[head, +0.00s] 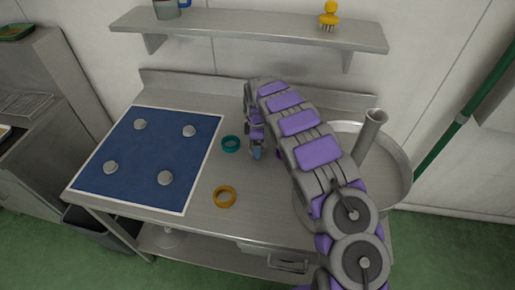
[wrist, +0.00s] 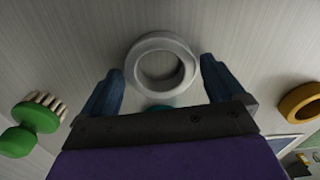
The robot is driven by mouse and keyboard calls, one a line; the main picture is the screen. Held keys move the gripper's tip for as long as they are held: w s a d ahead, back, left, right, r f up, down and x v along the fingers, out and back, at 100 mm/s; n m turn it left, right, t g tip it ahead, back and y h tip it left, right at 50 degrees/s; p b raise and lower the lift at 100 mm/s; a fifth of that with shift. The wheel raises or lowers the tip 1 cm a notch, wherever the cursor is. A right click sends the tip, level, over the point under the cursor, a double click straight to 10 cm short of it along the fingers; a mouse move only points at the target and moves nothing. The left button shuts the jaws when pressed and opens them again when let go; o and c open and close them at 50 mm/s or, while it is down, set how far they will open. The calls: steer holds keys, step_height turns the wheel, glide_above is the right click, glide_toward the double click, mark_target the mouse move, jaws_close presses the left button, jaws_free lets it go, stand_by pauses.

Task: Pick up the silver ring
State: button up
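The silver ring (wrist: 160,42) lies flat on the steel table in the wrist view, just ahead of and between my fingertips. My gripper (wrist: 161,68) is open, one blue finger on each side of the ring's near part. I cannot tell whether the fingers touch it. In the head view my gripper (head: 256,152) points down low over the table, right of the teal ring, and the silver ring is hidden by my arm.
A teal ring (head: 230,144) and an orange ring (head: 225,196) lie nearby. A blue mat (head: 150,160) with several grey knobs is at left. A round basin (head: 400,170) stands at right. A green brush (wrist: 35,122) lies left in the wrist view. A shelf (head: 250,27) is above.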

steer(key=c, duration=0.9)
steer(key=shift+c, duration=0.2)
